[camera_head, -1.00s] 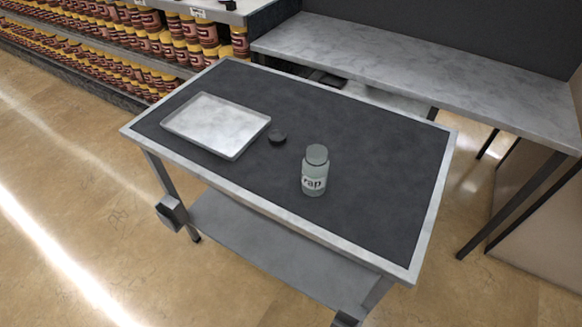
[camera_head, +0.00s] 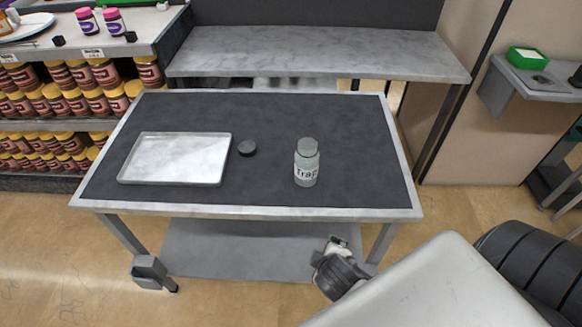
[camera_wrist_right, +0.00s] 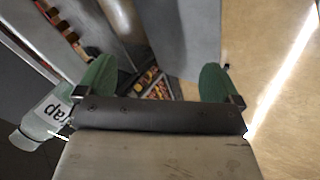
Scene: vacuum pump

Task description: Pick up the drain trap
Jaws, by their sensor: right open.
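The drain trap, a grey-green translucent bottle (camera_head: 306,168) with a cap and a white label reading "Trap", stands upright on the dark top of the cart table (camera_head: 290,118), right of centre. It also shows tilted at the left edge of the right wrist view (camera_wrist_right: 42,118). My right gripper (camera_wrist_right: 157,82) is open and empty, its green-padded fingers apart, with the bottle outside them to the left. In the head view my right arm enters from the lower right, its end low in front of the table; the fingers cannot be made out there. My left gripper is not in view.
A grey bench (camera_head: 320,52) stands behind. Stocked shelves (camera_head: 70,95) are at the left. The table's right side is clear.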

